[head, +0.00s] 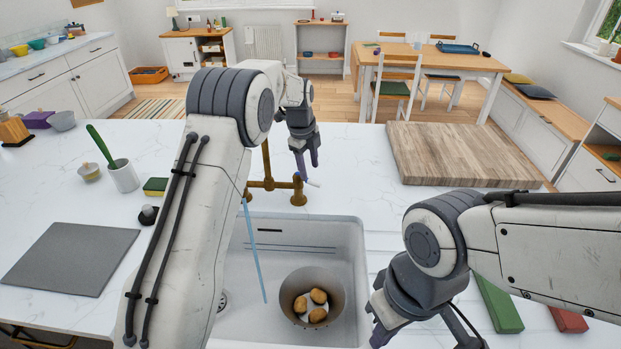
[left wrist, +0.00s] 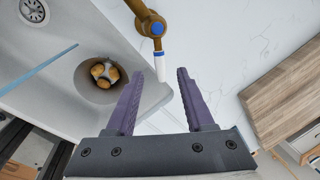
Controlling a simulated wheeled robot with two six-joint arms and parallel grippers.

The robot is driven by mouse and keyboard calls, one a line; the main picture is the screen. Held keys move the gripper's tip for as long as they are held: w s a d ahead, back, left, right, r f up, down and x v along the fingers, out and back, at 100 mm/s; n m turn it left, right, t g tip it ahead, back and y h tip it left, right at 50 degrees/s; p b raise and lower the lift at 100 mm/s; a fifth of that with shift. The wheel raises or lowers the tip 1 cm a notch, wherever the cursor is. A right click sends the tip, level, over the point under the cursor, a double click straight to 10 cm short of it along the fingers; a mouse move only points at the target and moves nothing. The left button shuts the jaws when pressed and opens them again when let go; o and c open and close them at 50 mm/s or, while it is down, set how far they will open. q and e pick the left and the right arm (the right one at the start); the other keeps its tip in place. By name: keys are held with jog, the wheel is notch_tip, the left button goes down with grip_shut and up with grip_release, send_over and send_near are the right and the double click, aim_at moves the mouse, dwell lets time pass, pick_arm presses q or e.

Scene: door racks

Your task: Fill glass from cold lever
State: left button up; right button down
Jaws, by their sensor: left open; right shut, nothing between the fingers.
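The brass tap (head: 268,184) stands behind the sink (head: 347,240). Its right-hand valve, with a blue dot, carries a white-tipped lever (head: 312,184), which also shows in the left wrist view (left wrist: 160,68). My left gripper (head: 308,165) is open at this lever; in the wrist view the lever tip appears between its fingers, and I cannot tell whether they touch it. A thin pale-blue line (head: 255,250), looking like a water stream, slants down into the sink. I see no glass; my left arm hides part of the sink. My right gripper (head: 378,328) is shut and empty, right of the sink.
A round pot (head: 339,290) with potatoes (head: 318,296) stands in the sink. A wooden board (head: 455,155) lies right of the tap. Green (head: 497,305) and red (head: 568,318) blocks lie near my right arm. A grey mat (head: 70,258) and a cup (head: 124,178) are left.

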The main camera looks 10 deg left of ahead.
pick_arm(q)
jog(key=r, duration=0.3)
jog(key=s+r+b, duration=0.1)
jog(key=r, duration=0.1)
jog(key=shift+a+r, duration=0.25)
jog(key=shift+r, duration=0.05)
jog(key=s+d+r+n, duration=0.2)
jog(key=s+d+n, duration=0.1)
jog(key=s+d, duration=0.4)
jog(key=s+d+r+n, duration=0.1)
jog(key=s+d+n, duration=0.3)
jog(key=s, duration=0.6)
jog(key=s+f+n+g, duration=0.1)
jog(key=s+n, duration=0.3)
jog(key=s, duration=0.9)
jog(key=s+f+n+g, duration=0.1)
jog(key=s+f+n, duration=0.2)
jog(key=s, duration=1)
jog(key=shift+f+n, duration=0.25)
jog(key=shift+n, duration=0.55)
jog(key=shift+w, duration=0.1)
